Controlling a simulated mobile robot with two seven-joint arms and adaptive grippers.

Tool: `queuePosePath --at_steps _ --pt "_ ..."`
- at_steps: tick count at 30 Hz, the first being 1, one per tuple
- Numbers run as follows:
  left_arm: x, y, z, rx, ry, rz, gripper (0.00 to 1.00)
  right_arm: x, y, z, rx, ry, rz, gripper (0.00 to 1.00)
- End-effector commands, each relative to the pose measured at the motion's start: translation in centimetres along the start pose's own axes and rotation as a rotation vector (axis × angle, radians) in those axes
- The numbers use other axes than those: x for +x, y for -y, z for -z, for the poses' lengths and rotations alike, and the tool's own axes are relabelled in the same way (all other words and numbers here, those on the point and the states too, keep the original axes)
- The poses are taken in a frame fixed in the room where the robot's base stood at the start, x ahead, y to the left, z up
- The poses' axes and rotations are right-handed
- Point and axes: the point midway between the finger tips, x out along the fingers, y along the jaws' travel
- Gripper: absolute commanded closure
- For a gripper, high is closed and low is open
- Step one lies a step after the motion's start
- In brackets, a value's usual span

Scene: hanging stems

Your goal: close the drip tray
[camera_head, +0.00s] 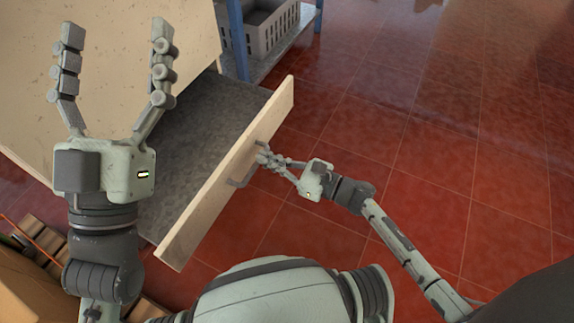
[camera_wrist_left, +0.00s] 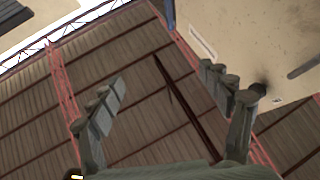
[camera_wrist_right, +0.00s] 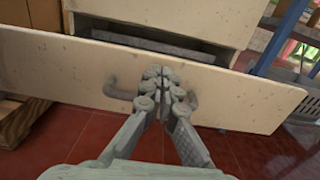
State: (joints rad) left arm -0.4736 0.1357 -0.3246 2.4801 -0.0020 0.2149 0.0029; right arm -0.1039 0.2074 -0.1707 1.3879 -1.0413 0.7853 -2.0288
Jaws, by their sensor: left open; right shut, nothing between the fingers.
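The drip tray (camera_head: 205,120) is a drawer with a grey inside and a pale wooden front (camera_head: 228,178). It stands pulled out from the pale cabinet (camera_head: 120,30). Its front with a grey bar handle (camera_wrist_right: 122,94) also shows in the right wrist view (camera_wrist_right: 60,68). My right gripper (camera_head: 262,157) is shut with nothing in it, its fingertips at the middle of the handle, partly hiding it. I cannot tell whether they touch the front. My left gripper (camera_head: 115,38) is open and empty, raised over the left side of the cabinet and tray.
A blue-legged shelf (camera_head: 238,40) with a grey crate (camera_head: 262,32) stands behind the tray at the right. Wooden pieces (camera_head: 40,235) lie at the lower left. The red tiled floor (camera_head: 440,130) to the right is clear.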

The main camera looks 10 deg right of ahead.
Motion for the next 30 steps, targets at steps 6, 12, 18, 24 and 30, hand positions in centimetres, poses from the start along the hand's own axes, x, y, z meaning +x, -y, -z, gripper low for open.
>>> queuePosePath --at_steps 6,12,18,24,30 --pt "0.0 0.0 0.0 0.000 -0.001 -0.001 0.22 3.5 0.0 0.0 0.002 0.001 0.000 1.00" --pt "0.0 0.0 0.0 0.000 -0.003 -0.001 0.22 4.6 -0.1 0.0 0.002 0.000 0.000 1.00" --pt "0.0 0.0 0.1 0.000 -0.005 -0.001 0.22 4.7 -0.1 0.0 0.002 0.000 0.000 1.00" --pt "-0.1 0.0 0.0 0.000 -0.008 -0.001 0.22 4.8 -0.1 0.1 0.002 0.000 0.000 1.00" --pt "-0.5 0.3 1.8 0.010 -0.153 0.001 0.22 6.8 0.0 0.3 0.000 0.003 -0.001 1.00"
